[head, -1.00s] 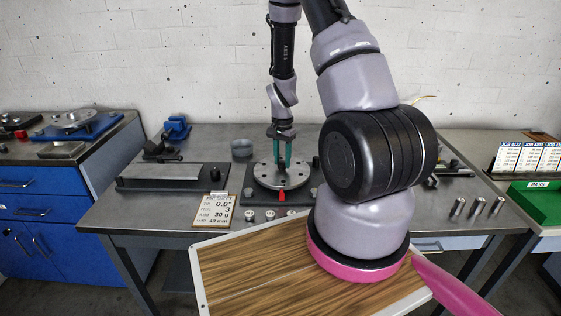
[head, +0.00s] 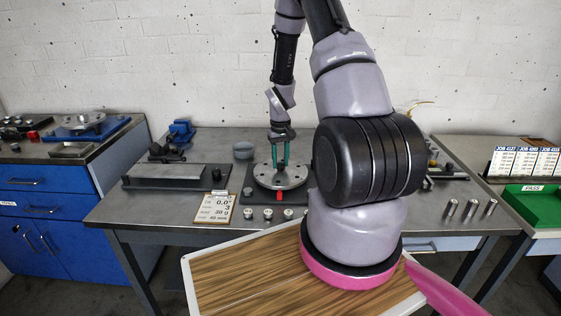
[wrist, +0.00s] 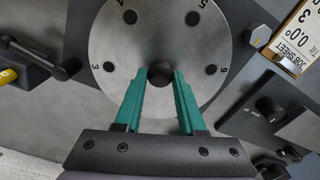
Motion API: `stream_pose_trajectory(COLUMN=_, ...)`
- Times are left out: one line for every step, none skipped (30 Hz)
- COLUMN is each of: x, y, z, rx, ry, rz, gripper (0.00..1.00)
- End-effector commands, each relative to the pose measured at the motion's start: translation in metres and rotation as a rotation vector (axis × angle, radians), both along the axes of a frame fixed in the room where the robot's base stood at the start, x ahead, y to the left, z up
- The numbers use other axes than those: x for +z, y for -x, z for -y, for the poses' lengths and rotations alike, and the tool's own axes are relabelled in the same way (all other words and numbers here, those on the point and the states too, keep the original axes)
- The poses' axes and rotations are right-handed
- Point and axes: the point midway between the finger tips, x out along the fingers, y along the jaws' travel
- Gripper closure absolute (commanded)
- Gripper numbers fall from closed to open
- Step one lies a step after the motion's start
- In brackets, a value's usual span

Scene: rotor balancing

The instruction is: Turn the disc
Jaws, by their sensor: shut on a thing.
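The disc (head: 294,183) is a round grey metal plate with holes, lying flat on a dark base plate in the middle of the bench. In the wrist view the disc (wrist: 125,48) shows stamped numbers beside its holes; 3, 5 and 6 are readable. A dark round hub (wrist: 160,77) is at its centre. My gripper (head: 280,168) points down at the disc's middle. In the wrist view its green fingers (wrist: 161,76) stand on both sides of the hub and are shut on it. A red pointer (head: 279,195) sits at the disc's front edge.
A job sheet (head: 215,208) lies left of the disc's base. Several small weights (head: 268,214) stand in front of it. A flat bar on a dark base (head: 168,172) is to the left. Several metal cylinders (head: 470,209) stand at the right. A green tray (head: 535,202) is farther right.

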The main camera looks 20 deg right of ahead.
Motion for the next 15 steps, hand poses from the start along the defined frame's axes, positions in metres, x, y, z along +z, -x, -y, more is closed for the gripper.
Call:
stream_pose_trajectory(x=0.0006, y=-0.0009, z=0.0004, rx=0.042, ry=0.0, rz=0.003, gripper=1.0)
stream_pose_trajectory(x=0.0006, y=-0.0008, z=0.0006, rx=0.07, ry=0.0, rz=0.003, gripper=1.0)
stream_pose_trajectory(x=0.0006, y=-0.0009, z=0.0004, rx=0.107, ry=0.0, rz=0.003, gripper=1.0)
stream_pose_trajectory(x=0.0006, y=-0.0009, z=0.0002, rx=0.137, ry=-0.001, rz=0.003, gripper=1.0)
stream_pose_trajectory(x=0.0006, y=-0.0009, z=0.0001, rx=0.166, ry=0.0, rz=0.003, gripper=1.0)
stream_pose_trajectory(x=0.0006, y=-0.0008, z=-0.0001, rx=0.203, ry=0.0, rz=0.003, gripper=1.0)
stream_pose_trajectory(x=0.0006, y=-0.0008, z=-0.0001, rx=0.232, ry=0.0, rz=0.003, gripper=1.0)
stream_pose_trajectory(x=0.0006, y=-0.0008, z=-0.0001, rx=0.261, ry=0.0, rz=0.003, gripper=1.0)
stream_pose_trajectory(x=0.0006, y=-0.0008, z=-0.0003, rx=0.297, ry=0.0, rz=0.003, gripper=1.0)
stream_pose_trajectory(x=0.0006, y=-0.0007, z=-0.0003, rx=0.327, ry=0.0, rz=0.003, gripper=1.0)
stream_pose_trajectory(x=0.0006, y=-0.0007, z=-0.0003, rx=0.355, ry=0.0, rz=0.003, gripper=1.0)
stream_pose_trajectory(x=0.0005, y=-0.0007, z=-0.0003, rx=0.392, ry=0.0, rz=0.003, gripper=1.0)
stream_pose_trajectory(x=0.0005, y=-0.0006, z=-0.0004, rx=0.422, ry=0.0, rz=0.003, gripper=1.0)
stream_pose_trajectory(x=0.0005, y=-0.0007, z=-0.0007, rx=0.451, ry=0.0, rz=0.003, gripper=1.0)
stream_pose_trajectory(x=0.0005, y=-0.0007, z=-0.0009, rx=0.488, ry=0.0, rz=0.003, gripper=1.0)
